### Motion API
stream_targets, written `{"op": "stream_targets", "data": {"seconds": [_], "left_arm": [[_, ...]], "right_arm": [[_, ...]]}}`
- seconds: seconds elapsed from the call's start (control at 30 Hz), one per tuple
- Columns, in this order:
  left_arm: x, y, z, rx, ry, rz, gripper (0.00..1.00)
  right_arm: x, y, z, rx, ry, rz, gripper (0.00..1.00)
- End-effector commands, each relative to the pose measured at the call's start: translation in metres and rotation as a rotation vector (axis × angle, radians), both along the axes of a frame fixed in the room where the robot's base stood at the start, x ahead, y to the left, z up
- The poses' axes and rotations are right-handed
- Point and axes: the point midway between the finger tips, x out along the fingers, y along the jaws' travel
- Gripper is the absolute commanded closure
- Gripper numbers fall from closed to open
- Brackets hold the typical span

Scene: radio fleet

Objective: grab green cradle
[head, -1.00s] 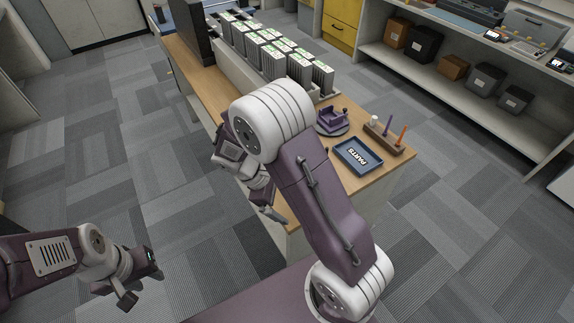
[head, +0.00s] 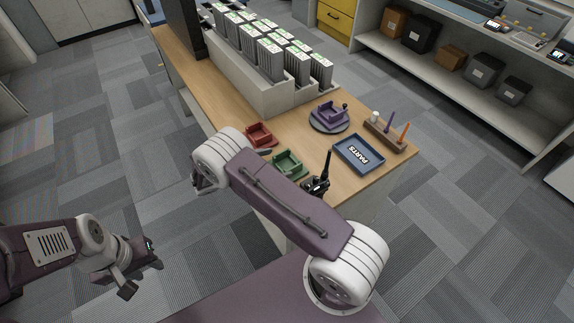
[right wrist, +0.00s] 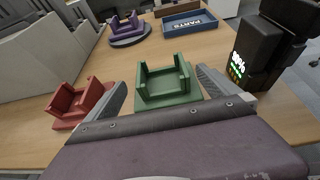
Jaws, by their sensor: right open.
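The green cradle (head: 287,161) sits on the wooden table near its front edge, just behind my right arm in the head view. In the right wrist view the green cradle (right wrist: 166,84) stands ahead, framed between the two fingers of my right gripper (right wrist: 162,92), which is open and empty. In the head view my right gripper is hidden behind its own arm. My left gripper (head: 136,270) hangs over the floor at the lower left, away from the table; its jaws are too unclear to judge.
A red cradle (right wrist: 76,104) stands left of the green one, and a black radio (right wrist: 268,50) stands upright on the right. Behind are a purple cradle on a round base (head: 329,114), a blue parts tray (head: 358,154), a pen holder (head: 384,136) and a rack of grey units (head: 268,60).

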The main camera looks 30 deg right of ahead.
Motion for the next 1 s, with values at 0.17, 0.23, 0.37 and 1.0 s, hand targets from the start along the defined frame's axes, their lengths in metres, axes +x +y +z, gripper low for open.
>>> {"op": "stream_targets", "data": {"seconds": [0.17,0.23,0.37,1.0], "left_arm": [[0.000,0.000,0.007,0.000,0.000,0.000,0.64],[0.000,0.000,0.011,0.000,0.000,0.000,0.64],[0.000,0.000,0.013,0.000,0.000,0.000,0.64],[0.000,0.000,0.013,0.000,0.000,0.000,0.64]], "right_arm": [[-0.001,-0.015,-0.003,-0.001,0.004,-0.003,0.00],[0.000,-0.028,-0.006,0.000,0.003,-0.004,0.00],[0.002,-0.046,-0.015,0.001,0.002,-0.004,0.00],[0.004,-0.051,-0.016,-0.003,-0.003,-0.001,0.95]]}}
